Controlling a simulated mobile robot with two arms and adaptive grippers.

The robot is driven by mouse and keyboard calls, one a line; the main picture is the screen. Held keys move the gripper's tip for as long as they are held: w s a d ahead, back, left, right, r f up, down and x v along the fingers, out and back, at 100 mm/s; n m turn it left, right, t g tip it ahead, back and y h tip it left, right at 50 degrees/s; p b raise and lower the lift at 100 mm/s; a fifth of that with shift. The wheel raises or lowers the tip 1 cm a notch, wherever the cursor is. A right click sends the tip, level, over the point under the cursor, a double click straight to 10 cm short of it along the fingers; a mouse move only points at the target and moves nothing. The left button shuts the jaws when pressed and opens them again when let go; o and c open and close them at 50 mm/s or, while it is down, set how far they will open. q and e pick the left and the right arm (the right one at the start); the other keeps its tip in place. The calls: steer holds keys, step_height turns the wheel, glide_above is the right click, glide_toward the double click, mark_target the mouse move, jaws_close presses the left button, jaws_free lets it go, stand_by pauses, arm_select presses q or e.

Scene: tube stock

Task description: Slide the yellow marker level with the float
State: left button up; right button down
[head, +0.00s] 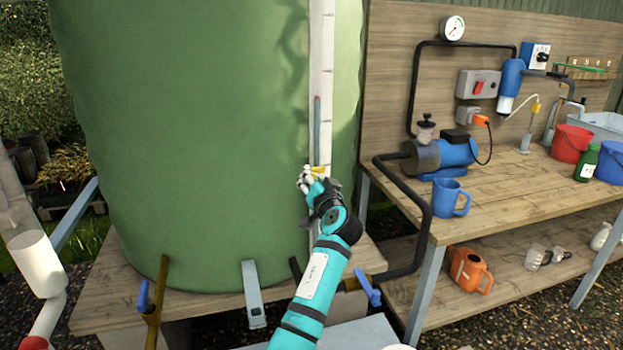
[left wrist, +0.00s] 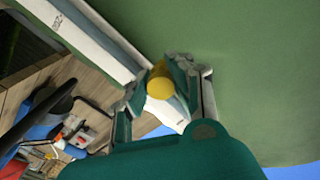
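The white gauge strip (head: 322,60) runs upright on the green tank (head: 190,120). A thin blue-grey column on it ends in a small reddish piece (head: 317,98), which looks like the float. The yellow marker (head: 319,169) is on the strip well below that piece. My left gripper (head: 309,178) is at the marker. In the left wrist view, the fingers (left wrist: 157,84) close around the yellow marker (left wrist: 160,86) from both sides, with the strip (left wrist: 95,35) behind. The fingers partly hide the marker. The float cannot be made out there. My right gripper is not in view.
A wooden bench (head: 510,190) on the right holds a blue pump (head: 455,152), a blue mug (head: 450,198) and buckets. A black pipe (head: 420,215) runs between tank and bench. Valves with blue handles (head: 367,287) are low at the tank. The strip above the marker looks clear.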

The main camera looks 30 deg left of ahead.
arm_select(q)
jaws_close()
steer(key=shift+r, duration=0.25)
step_height(320, 180, up, 17)
steer(key=p, duration=0.9)
steer(key=shift+w, duration=0.1)
steer(key=shift+r, duration=0.55)
